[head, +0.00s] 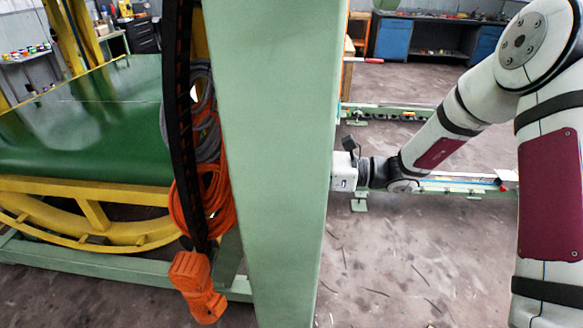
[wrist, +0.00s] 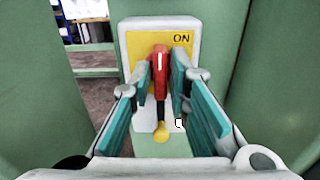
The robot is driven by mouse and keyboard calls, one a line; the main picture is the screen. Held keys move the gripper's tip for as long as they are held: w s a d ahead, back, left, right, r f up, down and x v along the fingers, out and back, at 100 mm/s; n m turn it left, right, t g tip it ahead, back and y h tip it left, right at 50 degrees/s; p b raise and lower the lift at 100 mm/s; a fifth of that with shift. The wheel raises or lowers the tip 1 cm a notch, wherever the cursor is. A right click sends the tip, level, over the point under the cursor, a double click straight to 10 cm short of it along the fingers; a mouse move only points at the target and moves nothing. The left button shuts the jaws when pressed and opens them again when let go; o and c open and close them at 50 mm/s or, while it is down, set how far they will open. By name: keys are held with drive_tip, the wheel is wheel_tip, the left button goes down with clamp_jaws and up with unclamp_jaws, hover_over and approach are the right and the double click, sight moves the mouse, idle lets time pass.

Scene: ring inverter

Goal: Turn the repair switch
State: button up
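The repair switch is a red lever (wrist: 160,66) in front of a yellow plate (wrist: 134,44) in a pale housing, with "ON" printed at the plate's upper right. The lever stands about upright in the wrist view, with a small yellow knob (wrist: 161,136) below it. My gripper (wrist: 162,74) has its two teal-padded fingers on either side of the lever, and they look open with narrow gaps. I cannot tell whether either finger touches it. In the head view the switch and my fingers are hidden behind the green post.
A wide green post (head: 275,150) stands close beside my arm. Orange cable (head: 205,195) and an orange control box (head: 197,285) hang left of it, beside the green-and-yellow machine (head: 85,125). A low green rail (head: 455,186) runs behind my arm. Floor right of the post is open.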

idle(0.5)
drive_tip(key=d, duration=1.2)
drive_tip(key=shift+s, duration=0.2)
